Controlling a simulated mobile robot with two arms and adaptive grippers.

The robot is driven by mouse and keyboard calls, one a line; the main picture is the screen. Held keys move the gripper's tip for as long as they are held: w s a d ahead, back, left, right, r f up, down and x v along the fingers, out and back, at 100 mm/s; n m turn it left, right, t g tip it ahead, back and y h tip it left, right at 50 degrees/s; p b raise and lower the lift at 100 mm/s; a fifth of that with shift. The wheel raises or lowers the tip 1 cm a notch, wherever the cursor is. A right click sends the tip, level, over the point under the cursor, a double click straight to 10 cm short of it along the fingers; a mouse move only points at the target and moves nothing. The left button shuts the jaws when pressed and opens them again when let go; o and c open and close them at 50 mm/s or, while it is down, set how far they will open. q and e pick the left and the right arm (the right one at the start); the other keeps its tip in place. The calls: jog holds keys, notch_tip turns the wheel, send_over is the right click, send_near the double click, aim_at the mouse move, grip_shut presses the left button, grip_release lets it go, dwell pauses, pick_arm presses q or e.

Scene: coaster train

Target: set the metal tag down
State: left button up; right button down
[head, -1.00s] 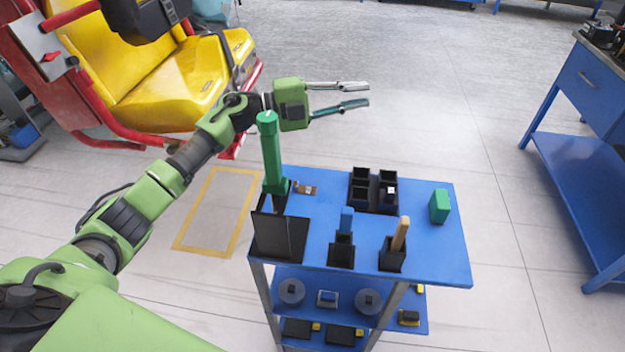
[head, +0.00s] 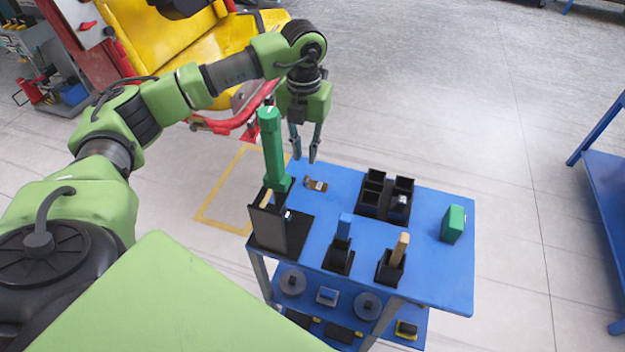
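A small brown and silver piece (head: 316,184), which may be the metal tag, lies flat on the blue cart top (head: 330,275) near its back left edge. It is too small to make out for sure. My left gripper (head: 305,159) points down just behind and above it. Its two fingers are apart, with nothing seen between them. My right gripper is not in view.
A green upright tool (head: 272,150) stands left of the piece, near a black stand (head: 268,228). A black compartment box (head: 371,194), a green block (head: 453,224) and two black holders (head: 338,258) share the top. A yellow seat (head: 190,50) is behind.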

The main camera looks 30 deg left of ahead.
aim_at(307, 178)
pick_arm(q)
notch_tip(307, 178, down, 3)
jog(key=shift+f, duration=0.1)
jog(key=shift+f+p, duration=0.15)
jog(key=shift+p, duration=0.2)
notch_tip(307, 178, down, 5)
jog(key=shift+d+r+p, duration=0.1)
jog(key=shift+p, duration=0.7)
grip_shut()
